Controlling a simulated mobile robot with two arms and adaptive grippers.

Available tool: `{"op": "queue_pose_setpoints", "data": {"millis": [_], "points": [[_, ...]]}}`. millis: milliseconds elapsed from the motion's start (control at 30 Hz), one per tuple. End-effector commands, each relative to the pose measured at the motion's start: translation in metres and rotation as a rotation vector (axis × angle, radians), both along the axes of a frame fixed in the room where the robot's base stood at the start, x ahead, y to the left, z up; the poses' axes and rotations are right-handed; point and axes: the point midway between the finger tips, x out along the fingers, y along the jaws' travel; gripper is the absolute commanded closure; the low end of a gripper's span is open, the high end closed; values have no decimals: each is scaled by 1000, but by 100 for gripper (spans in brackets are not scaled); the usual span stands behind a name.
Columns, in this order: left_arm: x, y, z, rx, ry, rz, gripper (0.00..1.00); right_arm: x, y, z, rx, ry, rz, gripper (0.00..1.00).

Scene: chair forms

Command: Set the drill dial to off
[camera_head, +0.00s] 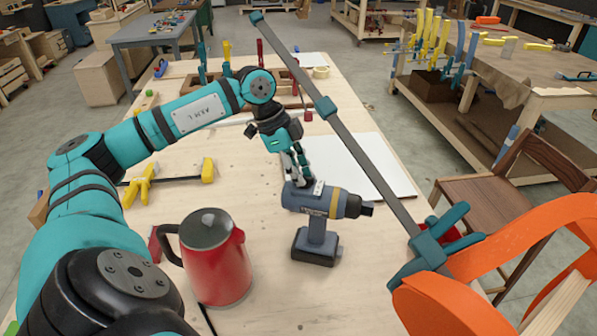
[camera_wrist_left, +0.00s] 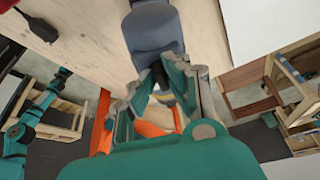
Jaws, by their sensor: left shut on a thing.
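A blue-grey drill (camera_head: 318,237) with a yellow band and black chuck stands upright on its battery base on the workbench (camera_head: 240,140). Its chuck points right. My left gripper (camera_head: 300,181) reaches down from above, with its fingers on the top rear of the drill body. In the left wrist view the fingers (camera_wrist_left: 166,82) are closed in at the drill (camera_wrist_left: 150,32), with a dark part between them. I cannot make out the dial or its setting, as the fingers cover that area. My right gripper is not in view.
A red kettle (camera_head: 216,262) stands left of the drill. A long bar clamp (camera_head: 362,155) crosses diagonally to the orange chair part (camera_head: 450,300) at right. A white board (camera_head: 350,165) lies behind the drill. A yellow clamp (camera_head: 140,187) lies at left.

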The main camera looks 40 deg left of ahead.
Motion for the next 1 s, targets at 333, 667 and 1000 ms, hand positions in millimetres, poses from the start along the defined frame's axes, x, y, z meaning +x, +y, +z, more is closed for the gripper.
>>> {"op": "queue_pose_setpoints", "data": {"millis": [333, 667, 1000], "points": [[2, 1, 2, -1, 0, -76, 100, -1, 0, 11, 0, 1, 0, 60], [1, 1, 0, 1, 0, -81, 76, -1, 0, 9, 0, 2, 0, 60], [1, 1, 1, 1, 0, -81, 65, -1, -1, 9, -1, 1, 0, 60]]}}
